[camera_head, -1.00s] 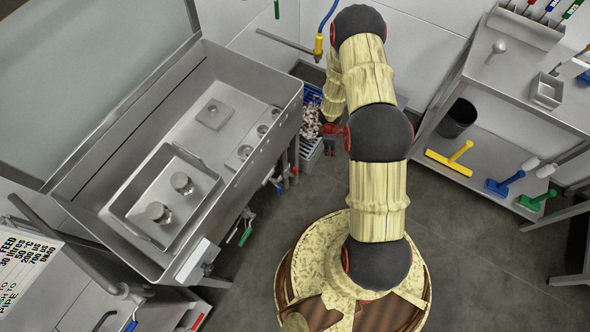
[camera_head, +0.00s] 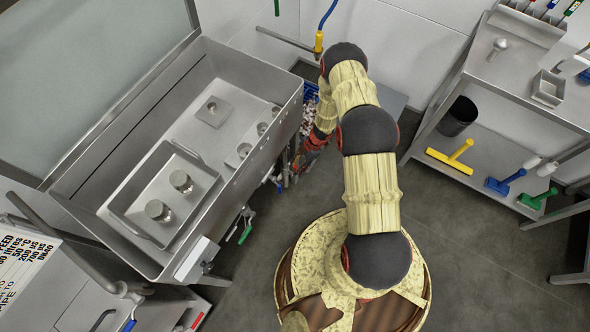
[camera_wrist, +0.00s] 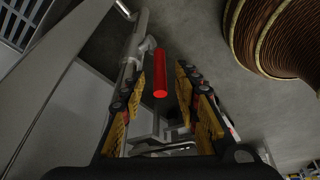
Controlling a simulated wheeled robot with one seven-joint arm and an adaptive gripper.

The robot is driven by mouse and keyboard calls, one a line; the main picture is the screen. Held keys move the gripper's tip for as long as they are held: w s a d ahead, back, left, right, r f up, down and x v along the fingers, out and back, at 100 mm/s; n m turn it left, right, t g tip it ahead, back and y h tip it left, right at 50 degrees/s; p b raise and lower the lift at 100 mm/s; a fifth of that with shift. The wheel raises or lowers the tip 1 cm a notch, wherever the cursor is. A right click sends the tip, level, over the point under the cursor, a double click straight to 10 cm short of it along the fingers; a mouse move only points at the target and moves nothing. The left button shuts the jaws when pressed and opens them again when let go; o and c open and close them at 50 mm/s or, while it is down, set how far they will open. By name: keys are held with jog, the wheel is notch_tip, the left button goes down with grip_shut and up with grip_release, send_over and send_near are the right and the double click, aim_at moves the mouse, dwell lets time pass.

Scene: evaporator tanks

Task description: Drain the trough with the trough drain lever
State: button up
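The steel trough (camera_head: 243,70) stands on the left in the head view, with a row of valves and handles along its right side. In the wrist view a red lever handle (camera_wrist: 160,75) juts from a grey pipe fitting, between and just ahead of the fingers of my gripper (camera_wrist: 163,84). The fingers are apart, with gaps beside the handle, so the gripper is open. In the head view my gripper (camera_head: 301,163) is low beside the trough's right side, partly hidden by my arm. I cannot read a label for the lever.
A blue-handled valve (camera_head: 277,184) and a green handle (camera_head: 245,235) sit along the trough's near side. A blue crate (camera_head: 311,92) is behind my arm. A steel table (camera_head: 520,85) stands on the right, with a black bin (camera_head: 458,117) below. The floor between is clear.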

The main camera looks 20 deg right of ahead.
jog(key=shift+x, duration=1.6)
jog(key=shift+c, duration=0.6)
grip_shut()
